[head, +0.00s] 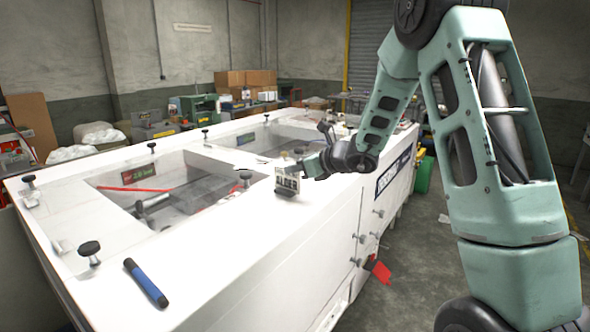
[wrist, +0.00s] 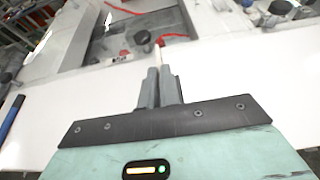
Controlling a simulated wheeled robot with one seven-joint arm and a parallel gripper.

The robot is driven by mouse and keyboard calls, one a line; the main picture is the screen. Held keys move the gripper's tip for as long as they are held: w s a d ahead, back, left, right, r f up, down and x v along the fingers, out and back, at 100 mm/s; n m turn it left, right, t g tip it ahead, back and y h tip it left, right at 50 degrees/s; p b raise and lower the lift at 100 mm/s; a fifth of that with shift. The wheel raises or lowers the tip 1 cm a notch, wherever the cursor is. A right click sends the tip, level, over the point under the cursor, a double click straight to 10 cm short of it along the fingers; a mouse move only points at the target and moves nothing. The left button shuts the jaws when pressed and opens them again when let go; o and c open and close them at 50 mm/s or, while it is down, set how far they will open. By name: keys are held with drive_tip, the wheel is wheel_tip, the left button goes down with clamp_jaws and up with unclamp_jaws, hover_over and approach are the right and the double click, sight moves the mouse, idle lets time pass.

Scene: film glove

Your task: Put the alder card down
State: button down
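A small pale card (head: 287,181) with dark marks, too small to read, is upright at the near edge of the white machine top (head: 225,262). I take it to be the alder card. My gripper (head: 299,178) is right behind it, low over the top. In the wrist view my gripper's grey fingers (wrist: 161,88) are close together, with a thin pale edge (wrist: 160,42) showing beyond them. They look shut on the card, seen nearly edge-on. I cannot tell if the card's lower edge touches the top.
A blue marker (head: 146,283) lies at the near left of the top. Black knobs (head: 89,250) stand around the recessed windows. A red strip (head: 135,189) lies in the left window. The white top between marker and card is clear.

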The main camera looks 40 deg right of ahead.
drive_tip(key=shift+f, duration=0.4)
drive_tip(key=shift+f+b, duration=0.2)
drive_tip(key=shift+b, duration=0.1)
drive_tip(key=c, duration=1.6)
unclamp_jaws()
drive_tip(key=shift+c, duration=0.2)
drive_tip(key=shift+r, duration=0.15)
drive_tip(key=shift+s+d+r, duration=0.1)
drive_tip(key=shift+s+r, duration=0.05)
drive_tip(key=b+v, duration=0.2)
drive_tip(key=v, duration=0.9)
drive_tip(key=shift+s, duration=0.35)
